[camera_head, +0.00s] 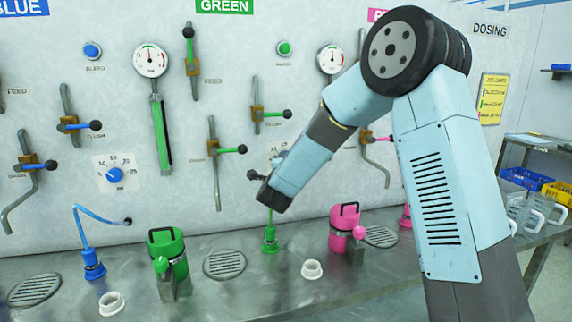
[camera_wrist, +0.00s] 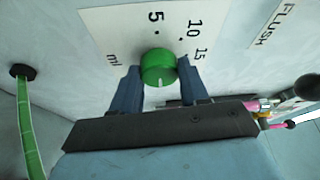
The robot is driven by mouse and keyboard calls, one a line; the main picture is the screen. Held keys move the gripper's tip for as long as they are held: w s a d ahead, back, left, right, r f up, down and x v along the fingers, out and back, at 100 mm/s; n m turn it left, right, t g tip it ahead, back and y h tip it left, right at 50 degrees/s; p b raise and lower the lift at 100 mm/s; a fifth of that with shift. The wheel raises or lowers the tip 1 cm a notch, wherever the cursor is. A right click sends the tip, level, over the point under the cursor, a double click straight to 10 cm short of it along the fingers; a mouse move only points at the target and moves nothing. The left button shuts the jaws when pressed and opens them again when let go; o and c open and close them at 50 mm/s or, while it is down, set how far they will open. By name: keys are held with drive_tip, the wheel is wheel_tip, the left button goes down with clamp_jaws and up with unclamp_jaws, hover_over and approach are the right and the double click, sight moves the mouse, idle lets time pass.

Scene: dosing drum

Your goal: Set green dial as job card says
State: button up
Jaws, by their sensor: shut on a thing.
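The green dial (camera_wrist: 158,64) sits on a white scale plate (camera_wrist: 108,30) marked 5, 10, 15 and ml in the wrist view. A short white mark shows on the lower part of the dial as pictured; I cannot read its setting surely. My gripper (camera_wrist: 159,76) is shut on the dial, one finger on each side. In the head view my gripper (camera_head: 264,192) is against the wall panel below the GREEN sign (camera_head: 225,6) and hides the dial. The yellow job card (camera_head: 493,98) hangs at the right with coloured lines; its text is too small to read.
Valve levers surround the gripper, including a green-handled lever (camera_head: 232,150) to its left. A green spout (camera_head: 270,238) stands just below. A green canister (camera_head: 168,254), pink canister (camera_head: 346,228) and blue dial (camera_head: 115,174) are nearby. A green hose (camera_wrist: 30,125) shows left in the wrist view.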

drive_tip(key=shift+d+f, duration=0.2)
drive_tip(key=shift+d, duration=0.05)
drive_tip(key=o, duration=1.1)
drive_tip(key=shift+a+r, duration=0.1)
drive_tip(key=shift+c, duration=0.2)
drive_tip(key=s+a, duration=0.1)
drive_tip(key=s, duration=1.2)
drive_tip(key=shift+s+a+f, duration=0.3)
drive_tip(key=shift+f, duration=0.15)
drive_tip(key=shift+r, duration=0.1)
